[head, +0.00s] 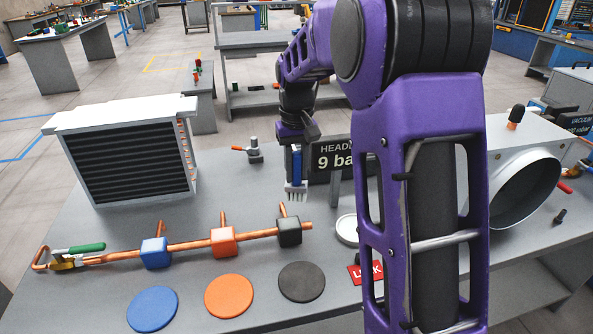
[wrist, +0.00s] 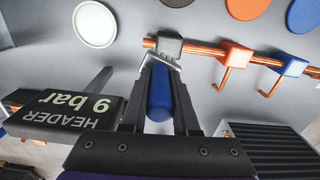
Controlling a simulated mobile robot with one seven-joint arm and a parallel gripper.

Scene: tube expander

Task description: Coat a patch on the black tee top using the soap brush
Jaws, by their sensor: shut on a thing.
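The black tee (head: 289,232) is a black block on the right end of the copper pipe, with a copper stub rising behind it. It also shows in the wrist view (wrist: 169,43). My gripper (wrist: 160,125) is shut on the blue handle of the soap brush (wrist: 159,95). In the head view the brush (head: 297,187) hangs upright, with its pale bristles pointing down. The bristles are above and behind the black tee and look apart from it.
A blue tee (head: 155,253) and an orange tee (head: 224,241) sit left on the same pipe. Blue, orange and black discs lie in front. A "HEADER 9 bar" sign (head: 333,158) stands close right of my gripper. A white round dish (head: 346,229) and red tag lie right.

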